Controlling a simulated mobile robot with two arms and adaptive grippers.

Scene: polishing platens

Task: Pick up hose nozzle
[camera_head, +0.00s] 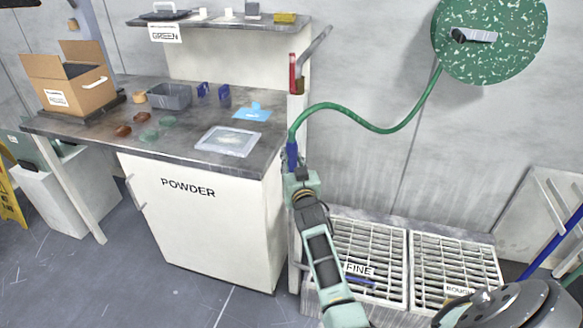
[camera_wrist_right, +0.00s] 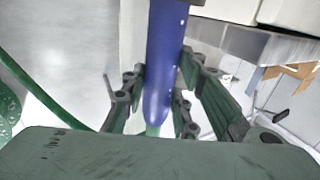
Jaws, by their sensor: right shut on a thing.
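The hose nozzle is a blue tapered piece (camera_head: 291,155) at the lower end of a green hose (camera_head: 372,128), beside the right end of the powder bench. In the right wrist view the blue nozzle (camera_wrist_right: 164,62) stands upright between the fingers, its narrow end toward the palm. My right gripper (camera_head: 292,168) is shut on the nozzle; its fingers also show in the right wrist view (camera_wrist_right: 160,92), one on each side of it. The gripper partly hides the nozzle in the head view. My left gripper is not in view.
The powder bench (camera_head: 215,214) stands just left of my right gripper, with a grey bin (camera_head: 170,97), a clear tray (camera_head: 228,141) and a cardboard box (camera_head: 68,78) on top. Metal gratings (camera_head: 450,268) lie low at the right. The green hose runs up to a speckled disc (camera_head: 490,60) on the wall.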

